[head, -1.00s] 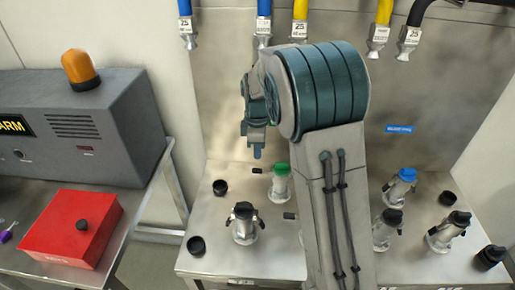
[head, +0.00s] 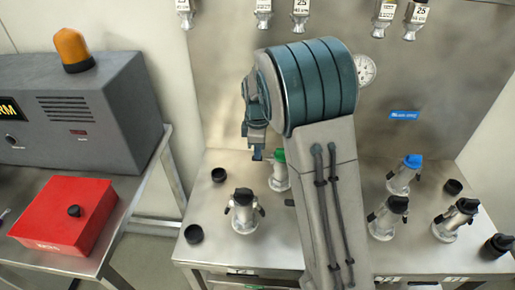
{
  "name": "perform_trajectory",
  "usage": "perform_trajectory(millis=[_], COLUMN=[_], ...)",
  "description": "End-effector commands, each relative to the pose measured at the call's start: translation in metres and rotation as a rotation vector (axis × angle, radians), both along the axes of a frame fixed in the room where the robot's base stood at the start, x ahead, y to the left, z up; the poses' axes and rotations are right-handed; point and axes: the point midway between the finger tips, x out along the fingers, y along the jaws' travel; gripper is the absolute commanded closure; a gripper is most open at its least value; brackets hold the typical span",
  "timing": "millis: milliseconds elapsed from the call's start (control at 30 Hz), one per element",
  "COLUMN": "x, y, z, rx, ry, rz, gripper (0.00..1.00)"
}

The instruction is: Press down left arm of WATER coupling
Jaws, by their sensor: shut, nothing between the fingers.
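Several metal couplings stand on a steel bench (head: 225,252). A black-capped one (head: 244,212) at front left has a small black arm on each side. A green-capped one (head: 279,176) behind it is partly hidden by my arm. A blue-capped one (head: 404,176) and two black-capped ones (head: 387,220) (head: 455,222) stand at the right. I cannot read which is WATER. My gripper (head: 257,155) is shut and empty, pointing down just left of the green cap in the picture; I cannot tell whether it touches anything.
Loose black caps (head: 194,234) lie on the bench. Hose ends (head: 301,8) hang above, and a gauge (head: 366,70) is on the back panel. At left are a grey alarm box (head: 85,115) with an orange lamp and a red box (head: 65,217) on a table.

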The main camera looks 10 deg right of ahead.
Motion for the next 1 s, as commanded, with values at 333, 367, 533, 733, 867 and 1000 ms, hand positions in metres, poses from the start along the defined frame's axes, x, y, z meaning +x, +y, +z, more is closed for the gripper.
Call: perform_trajectory(millis=[333,367,533,733,867,1000], x=[-0.001,-0.001,-0.001,-0.002,-0.002,-0.002], y=[0.002,0.002,-0.001,-0.007,-0.010,-0.007], z=[-0.028,-0.030,-0.042,-0.054,-0.054,-0.051], rx=[-0.001,-0.001,0.000,0.000,-0.001,-0.001], ry=[0.003,0.003,0.002,0.002,0.001,0.001], rz=[0.001,0.001,0.000,-0.001,0.000,0.000], gripper=[1.00,1.00,1.00,1.00,1.00,1.00])
